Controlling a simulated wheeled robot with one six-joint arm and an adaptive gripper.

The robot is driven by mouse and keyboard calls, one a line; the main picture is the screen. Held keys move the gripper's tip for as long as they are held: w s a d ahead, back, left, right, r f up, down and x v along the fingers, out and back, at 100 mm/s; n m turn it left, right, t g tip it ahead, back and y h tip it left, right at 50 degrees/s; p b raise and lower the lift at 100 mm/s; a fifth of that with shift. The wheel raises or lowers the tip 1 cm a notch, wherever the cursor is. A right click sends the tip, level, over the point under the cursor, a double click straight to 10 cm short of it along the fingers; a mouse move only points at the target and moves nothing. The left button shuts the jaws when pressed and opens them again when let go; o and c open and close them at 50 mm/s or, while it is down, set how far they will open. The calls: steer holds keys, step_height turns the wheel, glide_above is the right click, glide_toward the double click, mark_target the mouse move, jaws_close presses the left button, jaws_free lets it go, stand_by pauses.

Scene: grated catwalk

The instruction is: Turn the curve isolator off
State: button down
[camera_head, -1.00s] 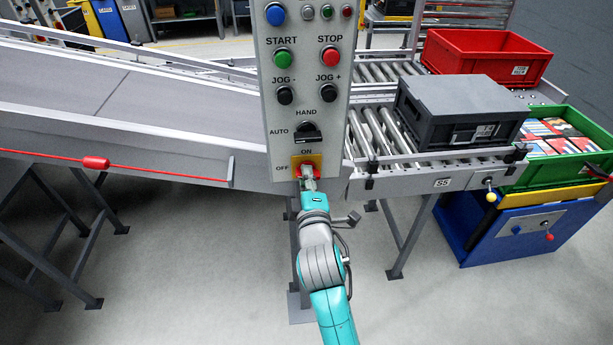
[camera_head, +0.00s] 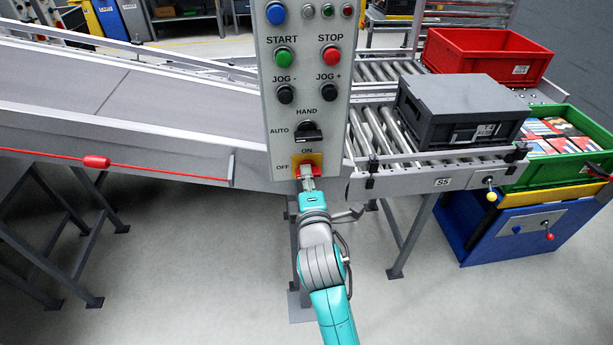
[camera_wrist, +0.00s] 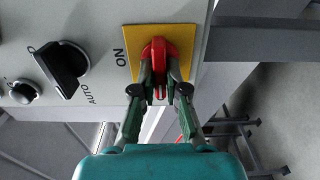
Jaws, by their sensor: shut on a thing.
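The curve isolator is a red rotary handle on a yellow square plate (camera_head: 318,160), at the bottom of the grey control panel (camera_head: 342,100). ON is printed above the plate and OFF to its left. My gripper (camera_head: 306,176) reaches up to it from below and is shut on the handle. In the wrist view the red handle (camera_wrist: 160,47) sits between the fingertips of my gripper (camera_wrist: 160,75), before the yellow plate (camera_wrist: 131,40). ON shows left of the plate there. The fingers hide part of the handle, so its exact pointing is hard to tell.
Above sits the black HAND/AUTO selector (camera_head: 308,132), also in the wrist view (camera_wrist: 62,66). START (camera_head: 283,58) and STOP (camera_head: 331,56) buttons are higher. A red pull cord (camera_head: 96,162) runs at left. A roller conveyor with a grey crate (camera_head: 460,108) stands right.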

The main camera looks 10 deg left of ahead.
steer(key=c, duration=1.2)
jaws_free()
steer(key=shift+s, duration=0.1)
steer(key=v, duration=1.2)
steer(key=s+d+f+m+g+h, duration=0.1)
steer(key=s+d+f+m+g, duration=0.1)
steer(key=s+d+f+m, duration=0.95)
steer(key=s+d+m+h, duration=0.2)
steer(key=s+d+m, duration=0.3)
steer(key=s, duration=0.8)
steer(key=s+d+m+h, duration=0.2)
steer(key=s+d+m, duration=0.3)
steer(key=s, duration=0.8)
steer(key=shift+s+d+f+g, duration=0.25)
steer(key=shift+d+f, duration=0.25)
steer(key=shift+d, duration=0.65)
